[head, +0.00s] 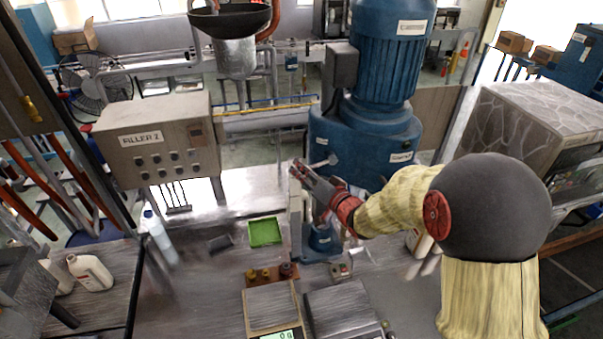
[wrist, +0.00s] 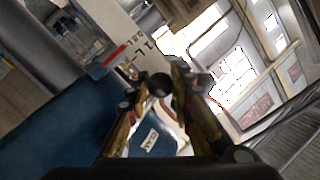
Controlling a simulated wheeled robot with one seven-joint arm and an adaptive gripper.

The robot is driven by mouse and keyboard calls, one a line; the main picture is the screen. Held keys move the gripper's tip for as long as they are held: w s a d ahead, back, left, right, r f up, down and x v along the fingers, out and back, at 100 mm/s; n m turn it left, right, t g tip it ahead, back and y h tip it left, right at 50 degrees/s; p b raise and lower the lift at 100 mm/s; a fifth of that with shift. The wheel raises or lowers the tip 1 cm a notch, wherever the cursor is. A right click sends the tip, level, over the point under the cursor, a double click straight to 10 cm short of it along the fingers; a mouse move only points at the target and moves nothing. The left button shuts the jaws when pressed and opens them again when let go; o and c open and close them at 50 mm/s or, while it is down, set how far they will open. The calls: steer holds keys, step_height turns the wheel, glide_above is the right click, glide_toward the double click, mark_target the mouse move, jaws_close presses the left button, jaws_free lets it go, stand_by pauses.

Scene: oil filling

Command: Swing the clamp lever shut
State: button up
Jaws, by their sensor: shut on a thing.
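My gripper (head: 298,170) reaches left across the front of the blue filling machine (head: 365,140). In the wrist view my gripper (wrist: 161,88) has its two fingers closed around a dark round knob, which appears to be the end of the clamp lever (wrist: 160,84). The rest of the lever is hidden behind the fingers, so its angle cannot be told. In the head view the knob is too small to make out at the fingertips. A small pale handle (head: 325,160) shows on the machine just right of the fingertips.
Below stand a green tray (head: 265,232), a scale (head: 272,308) and several small caps on a brown block (head: 271,281). A grey control box (head: 158,140) labelled FILLER 2 is at left. White bottles (head: 90,272) stand at lower left. The bench around the green tray is mostly clear.

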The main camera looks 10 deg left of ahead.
steer(key=w+d+f+n+h+b, duration=0.1)
steer(key=d+f+n+h+b, duration=0.2)
steer(key=f+n+b, duration=0.2)
steer(key=n+b, duration=0.1)
steer(key=b, duration=0.2)
steer(key=shift+w, duration=0.4)
steer(key=shift+o, duration=0.2)
steer(key=shift+w+d+f+n+h+b, duration=0.15)
steer(key=shift+d+n+h+b, duration=0.2)
steer(key=shift+b, duration=0.4)
steer(key=shift+w+d+f+n+h+b, duration=0.15)
steer(key=shift+d+n+b, duration=0.25)
steer(key=shift+b, duration=0.3)
steer(key=shift+o, duration=0.2)
steer(key=o, duration=0.6)
steer(key=shift+d+f, duration=0.15)
steer(key=shift+d, duration=0.05)
steer(key=shift+o, duration=1.2)
steer(key=shift+a, duration=0.1)
